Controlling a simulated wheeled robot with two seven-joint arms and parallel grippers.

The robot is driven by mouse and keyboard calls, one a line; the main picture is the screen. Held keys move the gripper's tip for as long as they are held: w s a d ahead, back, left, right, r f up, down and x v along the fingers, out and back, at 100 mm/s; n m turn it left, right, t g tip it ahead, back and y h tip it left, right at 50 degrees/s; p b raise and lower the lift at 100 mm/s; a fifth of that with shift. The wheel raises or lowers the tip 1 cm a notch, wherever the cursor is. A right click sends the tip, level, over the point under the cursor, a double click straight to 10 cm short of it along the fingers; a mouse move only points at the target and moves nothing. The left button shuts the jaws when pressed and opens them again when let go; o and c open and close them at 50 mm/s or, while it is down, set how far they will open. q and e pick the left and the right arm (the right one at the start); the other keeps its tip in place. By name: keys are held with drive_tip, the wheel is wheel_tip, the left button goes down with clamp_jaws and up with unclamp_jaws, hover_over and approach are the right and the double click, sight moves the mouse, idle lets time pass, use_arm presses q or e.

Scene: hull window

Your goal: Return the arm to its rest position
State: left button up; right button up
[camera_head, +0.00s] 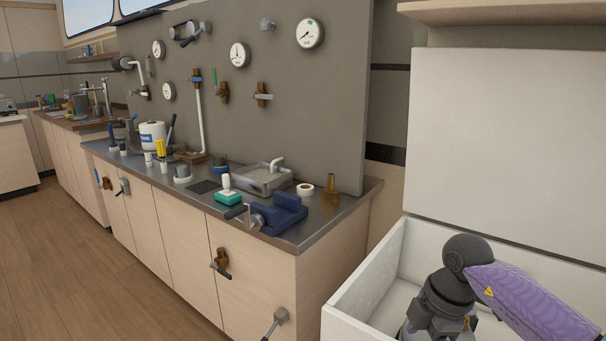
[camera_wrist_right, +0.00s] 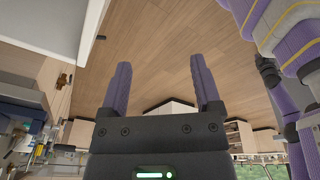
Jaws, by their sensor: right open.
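My right gripper (camera_wrist_right: 160,75) shows in the right wrist view with its two purple fingers spread apart. Nothing is between them, and wooden floor and pale furniture lie beyond. In the head view, a purple and dark grey arm (camera_head: 525,300) of mine comes in at the lower right. Its dark end is in front of a white open-topped box (camera_head: 345,310), and I cannot tell whether they touch. No gripper fingers can be made out in the head view. My left gripper is not seen.
A counter (camera_head: 310,230) holds a blue vise (camera_head: 280,213), a metal sink tray (camera_head: 262,178), a white tape roll (camera_head: 305,190) and a green-based tool (camera_head: 227,196). A grey panel with gauges (camera_head: 310,33) and valves stands behind. Wooden floor (camera_head: 80,270) at left is clear.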

drive_tip(key=s+a+f+m+t+y, duration=0.15)
drive_tip(key=a+f+t+y, duration=0.25)
drive_tip(key=a+f+y, duration=0.7)
drive_tip(key=s+d+f+m+t+h, duration=0.2)
drive_tip(key=f+m+t, duration=0.1)
drive_tip(key=f+m, duration=0.15)
drive_tip(key=s+d+f+m+t+h, duration=0.2)
drive_tip(key=f+m+t, duration=0.1)
drive_tip(key=f, duration=0.3)
drive_tip(key=s+d+f+m+g+h, duration=0.2)
drive_tip(key=s+d+f+m+h, duration=0.15)
drive_tip(key=s+f, duration=0.5)
drive_tip(key=s+d+f+m+g+h, duration=0.2)
drive_tip(key=s+d+f+h, duration=0.35)
drive_tip(key=s, duration=0.55)
drive_tip(key=s+f+m+g, duration=0.1)
drive_tip(key=s+f+g, duration=0.1)
drive_tip(key=s, duration=0.9)
drive_tip(key=s+f+g, duration=0.1)
drive_tip(key=s+g, duration=0.4)
drive_tip(key=s, duration=0.6)
drive_tip(key=shift+s+d+f+m+h+p, duration=0.15)
drive_tip(key=shift+d+f+m+h+p, duration=0.05)
drive_tip(key=shift+f+m+h+p, duration=0.2)
